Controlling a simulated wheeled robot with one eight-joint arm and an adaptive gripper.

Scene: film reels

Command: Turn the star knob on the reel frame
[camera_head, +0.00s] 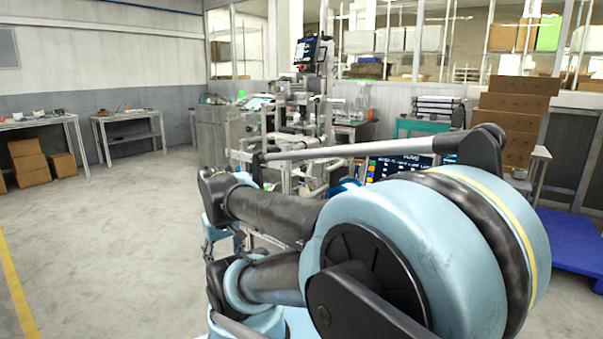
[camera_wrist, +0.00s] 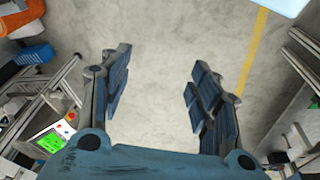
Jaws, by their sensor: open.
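My gripper (camera_wrist: 160,80) is open and empty in the wrist view, its two dark blue padded fingers apart over bare concrete floor. In the head view my own arm fills the right foreground, and I cannot make out the gripper's jaws clearly. A tall metal machine frame (camera_head: 305,120) with rollers stands behind my arm in the middle of the head view; I cannot tell whether it is the reel frame. No star knob can be made out in either view. The lower part of the machine is partly hidden by my arm.
In the wrist view, metal framing and a green-lit screen (camera_wrist: 50,142) lie left of the fingers, and more framing is at right. In the head view, stacked cartons (camera_head: 515,110) and a blue pallet (camera_head: 572,240) are at right.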

